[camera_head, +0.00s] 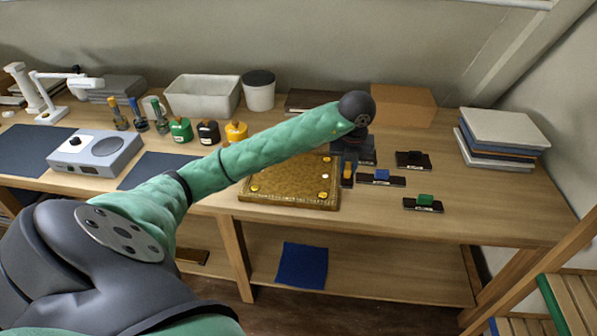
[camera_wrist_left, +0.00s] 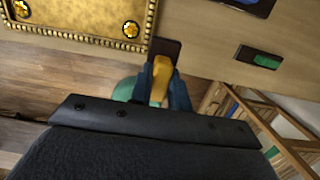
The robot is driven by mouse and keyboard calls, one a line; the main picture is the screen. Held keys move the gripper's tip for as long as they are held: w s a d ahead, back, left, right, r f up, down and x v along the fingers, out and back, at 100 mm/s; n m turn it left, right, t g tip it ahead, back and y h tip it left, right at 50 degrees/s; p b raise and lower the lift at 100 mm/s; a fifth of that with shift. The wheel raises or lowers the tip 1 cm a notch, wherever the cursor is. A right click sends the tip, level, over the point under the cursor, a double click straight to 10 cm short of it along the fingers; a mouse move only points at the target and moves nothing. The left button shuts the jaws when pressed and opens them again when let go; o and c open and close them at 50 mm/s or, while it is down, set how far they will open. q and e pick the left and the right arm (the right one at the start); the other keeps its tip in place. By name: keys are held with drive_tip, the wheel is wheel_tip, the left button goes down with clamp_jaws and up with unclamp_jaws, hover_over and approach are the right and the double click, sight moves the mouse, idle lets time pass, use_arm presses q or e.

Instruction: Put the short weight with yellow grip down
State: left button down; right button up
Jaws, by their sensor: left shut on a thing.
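My left gripper (camera_head: 347,180) is shut on the yellow grip of the short weight (camera_head: 348,169), just right of the gilt board (camera_head: 290,202). In the left wrist view the yellow grip (camera_wrist_left: 159,82) stands between the two dark blue fingers, with its dark base (camera_wrist_left: 166,49) beyond them, beside the gilt board's beaded edge (camera_wrist_left: 151,22). I cannot tell whether the base touches the table. My right gripper is not in view.
Short weights with blue (camera_head: 382,175), black (camera_head: 413,158) and green (camera_head: 425,200) grips lie to the right. A grey device (camera_head: 95,152), dark mats (camera_head: 160,170) and round-bodied weights (camera_head: 208,132) stand left. Books (camera_head: 500,140) are stacked right. Bare tabletop (camera_head: 500,205) lies near the right end.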

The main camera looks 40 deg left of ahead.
use_arm(q)
drive_tip(key=w+a+f+p, duration=0.1)
drive_tip(key=a+f+p, duration=0.1)
drive_tip(key=a, duration=0.1)
drive_tip(key=w+a+f+p, duration=0.1)
drive_tip(key=w+a+f, duration=0.1)
drive_tip(key=a, duration=0.2)
drive_tip(key=w+a+f+p, duration=0.2)
drive_tip(key=a, duration=0.1)
drive_tip(key=shift+a+f+p, duration=0.25)
drive_tip(key=shift+f+p, duration=0.05)
drive_tip(key=shift+f, duration=0.1)
wheel_tip(320, 180, down, 4)
drive_tip(key=shift+s+r+p, duration=0.1)
drive_tip(key=shift+r+p, duration=0.1)
drive_tip(key=shift+p, duration=0.95)
drive_tip(key=shift+f, duration=0.25)
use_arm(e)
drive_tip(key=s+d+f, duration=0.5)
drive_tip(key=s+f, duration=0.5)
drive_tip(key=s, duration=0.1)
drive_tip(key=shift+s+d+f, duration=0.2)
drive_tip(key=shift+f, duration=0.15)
use_arm(q)
drive_tip(key=shift+f, duration=0.15)
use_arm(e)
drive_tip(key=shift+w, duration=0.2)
